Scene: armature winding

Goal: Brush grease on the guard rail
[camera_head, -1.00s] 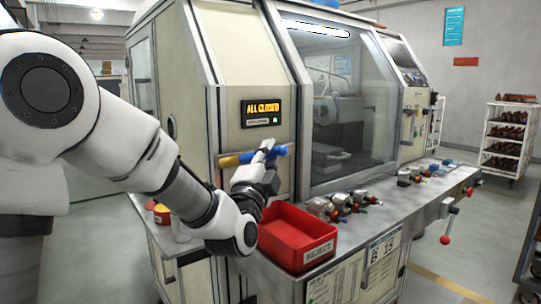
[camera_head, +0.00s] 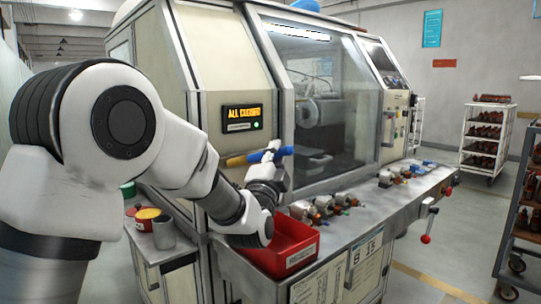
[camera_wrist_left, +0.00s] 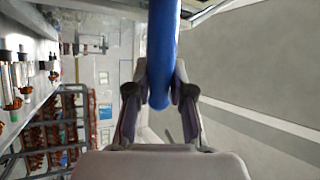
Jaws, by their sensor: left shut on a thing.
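My left gripper (camera_head: 276,158) is shut on a blue rod-like tool (camera_head: 258,156) with a tan end pointing left, apparently the brush. It is held roughly level in front of the machine's cream panel, below the lit display, and above the red bin. In the left wrist view the blue handle (camera_wrist_left: 161,55) runs from the top edge down between the two fingertips (camera_wrist_left: 160,95). I cannot tell whether the tool touches the machine. I cannot pick out the guard rail with certainty. My right gripper is not in view.
A red bin (camera_head: 312,243) stands on the machine's front ledge (camera_head: 350,215), with several small motor parts (camera_head: 318,208) beside it. A red-and-yellow can (camera_head: 147,218) and a grey cup (camera_head: 164,233) stand at left. Racks (camera_head: 487,140) stand at right beyond open floor.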

